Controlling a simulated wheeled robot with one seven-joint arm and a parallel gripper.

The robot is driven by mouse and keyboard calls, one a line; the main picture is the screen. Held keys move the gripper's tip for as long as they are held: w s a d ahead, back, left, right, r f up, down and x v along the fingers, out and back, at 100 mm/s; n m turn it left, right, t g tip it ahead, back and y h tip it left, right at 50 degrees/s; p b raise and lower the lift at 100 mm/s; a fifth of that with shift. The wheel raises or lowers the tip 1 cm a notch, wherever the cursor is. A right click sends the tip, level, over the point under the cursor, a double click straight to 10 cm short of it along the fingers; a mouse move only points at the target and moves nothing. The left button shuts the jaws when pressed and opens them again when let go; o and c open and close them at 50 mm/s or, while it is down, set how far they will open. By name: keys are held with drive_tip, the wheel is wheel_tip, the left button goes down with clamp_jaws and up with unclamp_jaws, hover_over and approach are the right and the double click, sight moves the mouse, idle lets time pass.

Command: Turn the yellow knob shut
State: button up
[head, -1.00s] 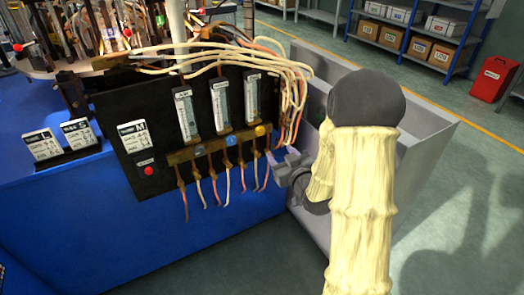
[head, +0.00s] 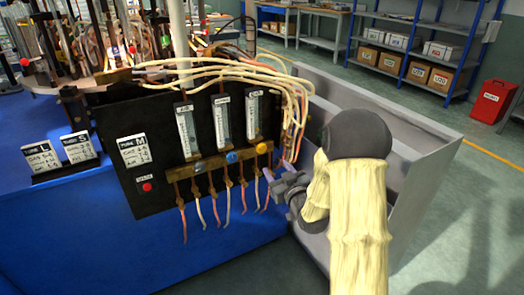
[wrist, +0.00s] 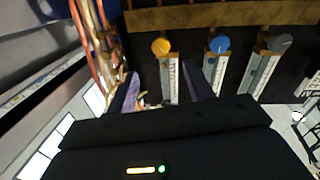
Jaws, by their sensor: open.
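The yellow knob (head: 262,148) is at the right end of a brass manifold bar (head: 215,160) on the black panel. In the wrist view the yellow knob (wrist: 161,46) appears just beyond my fingertips, roughly centred between them. My gripper (head: 268,176) is open and empty, just below and to the right of the knob in the head view. In the wrist view my gripper (wrist: 160,76) has its two purple fingers apart, with a gap to the knob. The knob's exact angle is too small to read.
A blue knob (head: 231,156) and a grey knob (head: 199,167) sit beside the yellow one. Flow tubes (head: 222,118) stand above them, and thin hoses (head: 228,205) hang below. Pale hoses (head: 297,110) curve close to my gripper. A grey bin (head: 420,160) stands at the right.

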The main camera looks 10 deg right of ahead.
sight(263, 150)
drive_tip(key=b+x, duration=0.1)
drive_tip(key=x, duration=1.2)
drive_tip(key=c, duration=0.9)
